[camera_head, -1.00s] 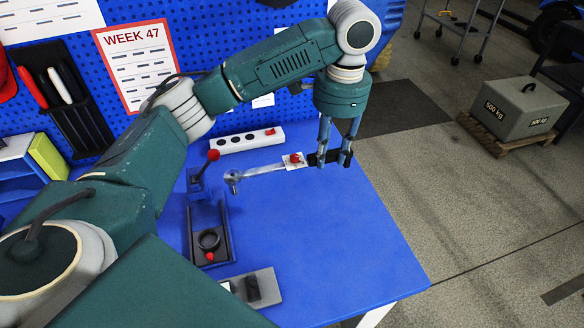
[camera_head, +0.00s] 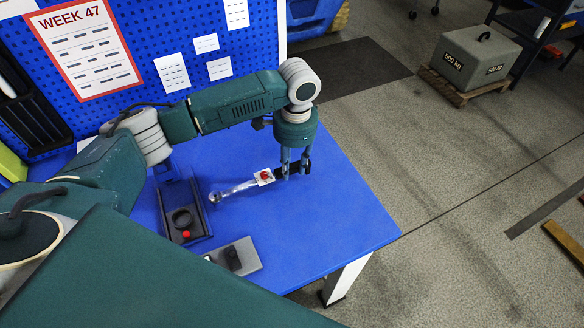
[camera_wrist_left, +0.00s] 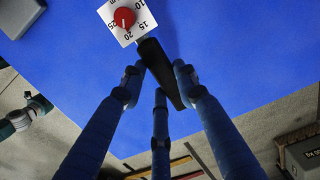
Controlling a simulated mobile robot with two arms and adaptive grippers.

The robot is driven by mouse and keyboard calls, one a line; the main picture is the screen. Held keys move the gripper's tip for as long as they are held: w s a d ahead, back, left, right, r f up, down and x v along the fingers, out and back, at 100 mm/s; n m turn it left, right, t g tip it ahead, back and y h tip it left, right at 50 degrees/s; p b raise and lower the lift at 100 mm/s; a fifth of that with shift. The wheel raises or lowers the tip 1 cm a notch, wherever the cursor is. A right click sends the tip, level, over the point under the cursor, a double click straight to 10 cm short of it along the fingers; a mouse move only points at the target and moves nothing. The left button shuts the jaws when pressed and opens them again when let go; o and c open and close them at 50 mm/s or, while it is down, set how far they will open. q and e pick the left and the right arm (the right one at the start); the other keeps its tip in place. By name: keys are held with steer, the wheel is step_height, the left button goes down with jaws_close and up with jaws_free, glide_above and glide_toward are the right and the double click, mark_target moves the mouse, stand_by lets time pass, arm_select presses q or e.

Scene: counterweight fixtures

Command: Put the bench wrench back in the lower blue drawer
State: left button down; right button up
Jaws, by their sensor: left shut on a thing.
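The bench wrench (camera_head: 236,190) has a silver head and shaft, a white plate with a red dial and a black handle. My left gripper (camera_head: 293,170) points down over the right part of the blue bench top (camera_head: 330,215) and is shut on the black handle. The wrench's head points left in the head view. In the left wrist view, the handle (camera_wrist_left: 160,70) lies between the fingers of my left gripper (camera_wrist_left: 160,84), with the dial plate (camera_wrist_left: 127,20) beyond. The gap to the bench top is hard to judge. I cannot make out the lower blue drawer. My right gripper is out of view.
A dark fixture with a ring and red knob (camera_head: 183,218) stands left of the wrench, with a grey block (camera_head: 238,258) in front of it. A blue pegboard (camera_head: 190,25) stands behind. A 500 kg weight (camera_head: 478,58) sits on a pallet on the floor at right.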

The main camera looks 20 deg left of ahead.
arm_select(q)
steer(key=shift+w+f, duration=0.1)
steer(key=shift+f, duration=0.85)
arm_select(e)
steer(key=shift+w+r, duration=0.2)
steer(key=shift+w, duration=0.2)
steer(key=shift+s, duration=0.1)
arm_select(q)
steer(key=c, duration=1.3)
jaws_free()
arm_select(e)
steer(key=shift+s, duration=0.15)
